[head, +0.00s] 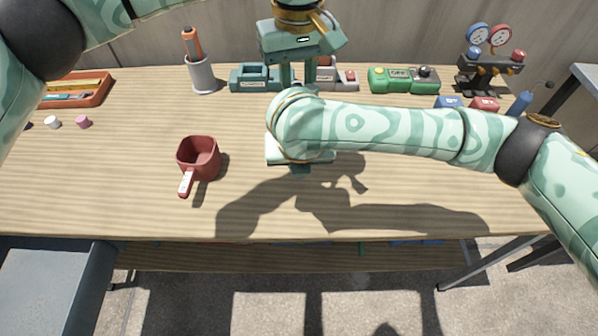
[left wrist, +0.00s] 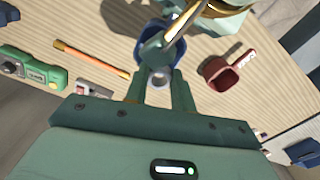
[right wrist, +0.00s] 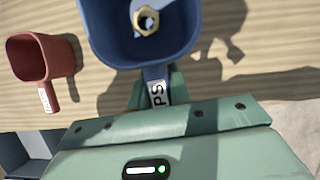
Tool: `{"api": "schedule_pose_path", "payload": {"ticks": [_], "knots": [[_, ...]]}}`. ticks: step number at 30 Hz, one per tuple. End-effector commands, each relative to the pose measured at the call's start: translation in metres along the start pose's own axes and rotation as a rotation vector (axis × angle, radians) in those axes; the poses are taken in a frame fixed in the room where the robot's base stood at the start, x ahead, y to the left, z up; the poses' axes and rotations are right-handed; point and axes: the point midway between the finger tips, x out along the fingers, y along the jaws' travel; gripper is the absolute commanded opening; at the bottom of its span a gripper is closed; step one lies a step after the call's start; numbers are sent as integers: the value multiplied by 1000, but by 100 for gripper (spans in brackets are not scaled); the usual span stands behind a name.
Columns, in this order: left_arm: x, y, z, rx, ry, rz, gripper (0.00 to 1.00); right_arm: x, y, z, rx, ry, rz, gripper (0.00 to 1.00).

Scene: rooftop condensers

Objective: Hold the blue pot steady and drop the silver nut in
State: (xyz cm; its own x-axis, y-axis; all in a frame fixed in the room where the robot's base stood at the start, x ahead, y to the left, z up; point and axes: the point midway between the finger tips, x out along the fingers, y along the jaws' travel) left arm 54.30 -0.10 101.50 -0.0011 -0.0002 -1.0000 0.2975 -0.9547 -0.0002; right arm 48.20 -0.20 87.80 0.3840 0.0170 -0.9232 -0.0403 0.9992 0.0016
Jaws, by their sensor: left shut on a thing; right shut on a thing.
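The blue pot (right wrist: 125,45) shows in the right wrist view, seen from above, its labelled handle between the fingers of my right gripper (right wrist: 157,92). A brass-coloured nut with a pale middle (right wrist: 145,20) shows within its opening; I cannot tell whether it rests on the bottom. In the left wrist view my left gripper (left wrist: 160,92) is shut on the small silver nut (left wrist: 161,77), with the blue pot (left wrist: 152,50) just beyond the fingertips. In the head view my left gripper (head: 298,78) points down, and my right arm hides the pot.
A red pot (head: 198,158) stands to the left on the wooden bench (head: 120,190). Along the back are a grey cup with a screwdriver (head: 202,76), a teal toolbox (head: 255,78), a green meter (head: 400,80) and gauges (head: 488,60). The front left bench is clear.

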Motion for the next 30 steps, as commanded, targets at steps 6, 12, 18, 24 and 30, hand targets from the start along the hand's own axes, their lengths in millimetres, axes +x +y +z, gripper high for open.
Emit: {"api": "schedule_pose_path", "payload": {"ticks": [6, 12, 18, 24, 30], "knots": [[0, 0, 0, 0, 0, 0, 2, 24, 0, -11, 3, 7, -1, 0], [0, 0, 0, 0, 0, 0, 2, 35, 0, -15, 2, 3, -2, 0], [0, 0, 0, 0, 0, 0, 2, 50, 0, -21, 1, 4, -2, 0], [0, 0, 0, 0, 0, 0, 2, 63, 0, -26, 0, 4, -2, 0], [0, 0, 0, 0, 0, 0, 2, 69, 0, -29, 1, 3, -1, 0]]}}
